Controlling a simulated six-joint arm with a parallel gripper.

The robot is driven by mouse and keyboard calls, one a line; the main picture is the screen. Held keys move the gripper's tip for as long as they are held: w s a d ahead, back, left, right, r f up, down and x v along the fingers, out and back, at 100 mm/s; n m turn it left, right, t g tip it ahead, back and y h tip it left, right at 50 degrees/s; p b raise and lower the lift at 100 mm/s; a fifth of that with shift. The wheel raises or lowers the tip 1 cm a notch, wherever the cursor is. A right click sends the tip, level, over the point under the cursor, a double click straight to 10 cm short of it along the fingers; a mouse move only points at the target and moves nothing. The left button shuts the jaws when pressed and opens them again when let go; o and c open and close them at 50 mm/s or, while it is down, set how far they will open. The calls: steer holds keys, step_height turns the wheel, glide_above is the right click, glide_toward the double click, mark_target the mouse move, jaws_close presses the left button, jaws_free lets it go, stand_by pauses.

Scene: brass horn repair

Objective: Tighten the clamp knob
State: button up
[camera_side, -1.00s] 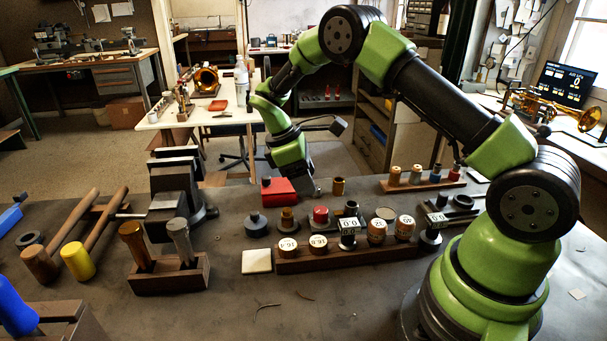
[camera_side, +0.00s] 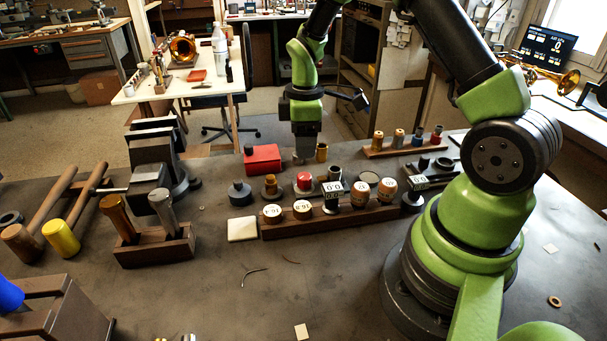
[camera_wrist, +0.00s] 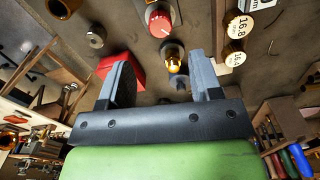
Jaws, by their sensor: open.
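My gripper (camera_side: 306,154) points straight down over the bench, just right of the red box and behind the row of small parts. In the wrist view its two jaws (camera_wrist: 160,65) are apart with nothing between them. A red-topped round knob (camera_side: 304,182) stands in the row in front of my gripper; it also shows in the wrist view (camera_wrist: 159,20), ahead of the jaws and apart from them. I cannot tell for sure whether this is the clamp knob. A brass-coloured piece (camera_wrist: 174,60) shows between the jaw tips in the wrist view, lower than them.
A red box (camera_side: 264,158) stands left of my gripper. A wooden rack (camera_side: 330,224) with numbered pieces lies in front, and another rack (camera_side: 400,149) with handled tools to the right. A vise (camera_side: 152,160) and mallets are at left. The front bench is mostly clear.

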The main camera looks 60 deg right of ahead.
mark_target(304, 176)
step_height(304, 176, down, 9)
steer(key=shift+f, duration=0.2)
stand_by(0.3)
